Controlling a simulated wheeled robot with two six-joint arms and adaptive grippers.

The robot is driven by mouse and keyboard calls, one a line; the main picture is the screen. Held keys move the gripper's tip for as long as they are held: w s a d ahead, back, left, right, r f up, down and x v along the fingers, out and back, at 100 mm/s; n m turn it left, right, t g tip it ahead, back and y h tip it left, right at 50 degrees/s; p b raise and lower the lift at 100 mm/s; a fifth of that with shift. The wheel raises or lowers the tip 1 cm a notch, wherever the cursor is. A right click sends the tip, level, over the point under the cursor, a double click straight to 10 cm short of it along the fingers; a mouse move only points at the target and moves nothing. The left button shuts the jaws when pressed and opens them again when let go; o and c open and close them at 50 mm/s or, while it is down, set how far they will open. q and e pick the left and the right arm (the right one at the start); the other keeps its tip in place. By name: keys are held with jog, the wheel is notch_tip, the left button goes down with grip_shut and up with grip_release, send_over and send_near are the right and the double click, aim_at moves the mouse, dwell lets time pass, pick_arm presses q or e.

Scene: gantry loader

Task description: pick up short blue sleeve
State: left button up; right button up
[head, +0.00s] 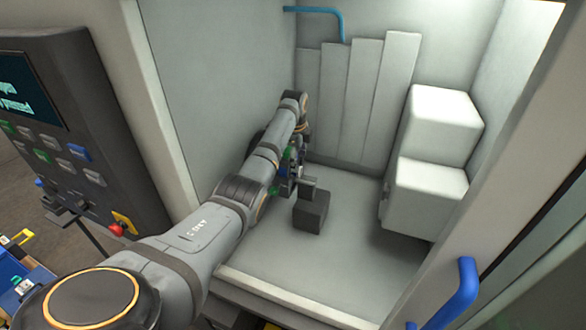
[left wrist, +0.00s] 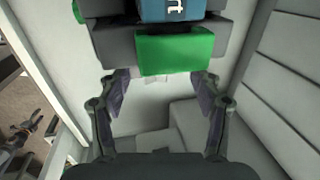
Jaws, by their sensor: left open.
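A blue piece (left wrist: 172,9) with white lettering ending in "rt" shows at the top edge of the left wrist view, cut off by the frame. It sits among dark grey blocks, behind a green block (left wrist: 175,52). My left gripper (left wrist: 166,97) is open, with its fingers spread and nothing visible between their tips. The green block is just above the fingertips in that view; I cannot tell whether they touch. In the head view my left gripper (head: 297,165) is inside the machine, largely hidden by its arm, and small blue and green parts show beside it.
A dark grey block (head: 310,212) stands near the gripper above the pale floor (head: 350,245). White stepped boxes (head: 432,160) stand on the right, tall panels (head: 365,95) behind. A control panel (head: 60,120) is outside at left; a blue handle (head: 460,295) is at lower right.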

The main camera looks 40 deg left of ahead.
aim_at(300, 168)
pick_arm(q)
jog(key=f+p, duration=0.2)
jog(key=shift+w+d+f+p, duration=0.1)
jog(key=shift+d+f+p, duration=0.15)
jog(key=shift+p, duration=0.1)
notch_tip(300, 168, down, 2)
jog(key=shift+w+a+f, duration=0.1)
jog(key=shift+w, duration=0.05)
jog(key=shift+w+f, duration=0.1)
jog(key=shift+f, duration=0.15)
jog(key=shift+r, duration=0.1)
grip_shut()
pick_arm(e)
jog(key=shift+w+d+r, duration=0.1)
jog(key=shift+w+r, duration=0.1)
jog(key=shift+r, duration=0.45)
jog(key=shift+w+r, duration=0.15)
jog(key=shift+r, duration=0.45)
